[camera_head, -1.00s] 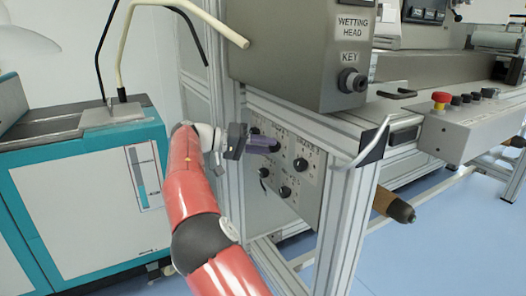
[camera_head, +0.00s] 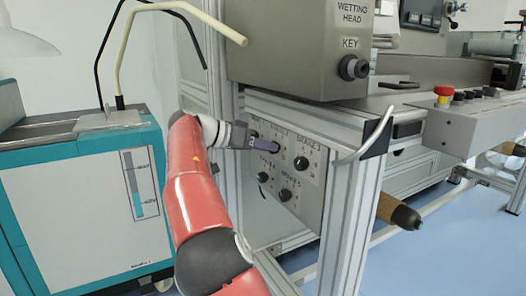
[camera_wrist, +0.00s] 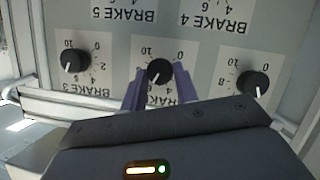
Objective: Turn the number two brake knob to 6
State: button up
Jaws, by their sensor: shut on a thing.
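The brake panel (camera_head: 310,190) carries several black knobs and shows in the head view beside the metal frame. In the upside-down wrist view, the middle knob (camera_wrist: 159,71) sits in the row with the knob labelled BRAKE 3 (camera_wrist: 75,60). Its own label is partly hidden by the fingers, so its number is hard to read. Its white pointer slants down and left; the scale number there is hidden. My gripper (camera_wrist: 160,82) has its purple fingers shut on this knob, one on each side. In the head view my gripper (camera_head: 272,146) reaches the panel's upper row.
A third knob (camera_wrist: 256,84) is to the right in the wrist view. A grey wetting head box (camera_head: 290,50) overhangs the panel. A metal post (camera_head: 350,225) and curved handle (camera_head: 372,140) stand to the right.

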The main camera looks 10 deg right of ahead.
jog(key=shift+f, duration=0.1)
dwell(0.3)
jog(key=o, duration=1)
jog(key=p+v, duration=0.2)
jog(key=v, duration=0.6)
jog(key=shift+d+p, duration=0.1)
jog(key=shift+p, duration=0.25)
